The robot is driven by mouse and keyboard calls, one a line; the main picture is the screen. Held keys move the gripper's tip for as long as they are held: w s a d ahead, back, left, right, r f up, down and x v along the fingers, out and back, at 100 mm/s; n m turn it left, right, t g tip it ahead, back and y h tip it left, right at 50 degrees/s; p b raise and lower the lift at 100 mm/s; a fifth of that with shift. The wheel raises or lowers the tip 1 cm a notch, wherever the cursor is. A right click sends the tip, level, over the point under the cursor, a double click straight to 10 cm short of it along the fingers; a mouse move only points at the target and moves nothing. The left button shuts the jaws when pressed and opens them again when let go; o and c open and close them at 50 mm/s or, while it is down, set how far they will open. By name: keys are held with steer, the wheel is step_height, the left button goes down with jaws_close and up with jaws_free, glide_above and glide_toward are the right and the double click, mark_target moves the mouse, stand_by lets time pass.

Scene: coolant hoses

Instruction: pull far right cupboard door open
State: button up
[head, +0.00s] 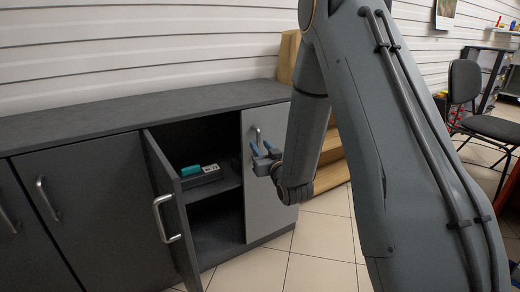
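The far right cupboard door (268,205) is a lighter grey panel at the right end of the dark cupboard row. It looks shut. Its metal bar handle (257,136) stands upright near the door's upper left. My gripper (262,152), with blue-grey fingers, is in front of this door at the lower end of the handle. The fingers look spread apart. I cannot tell whether they touch the handle, as they overlap its lower part in the picture.
The door to the left (172,205) stands open, its handle (165,218) jutting out. Inside, a shelf holds a teal object (190,170) and a small grey one. Wooden steps (330,178) stand right of the cupboards. A dark chair (480,115) is farther right. Tiled floor (320,270) is clear in front.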

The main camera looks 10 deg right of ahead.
steer(key=shift+w, duration=0.45)
steer(key=shift+c, duration=0.3)
jaws_close()
steer(key=shift+s, duration=0.1)
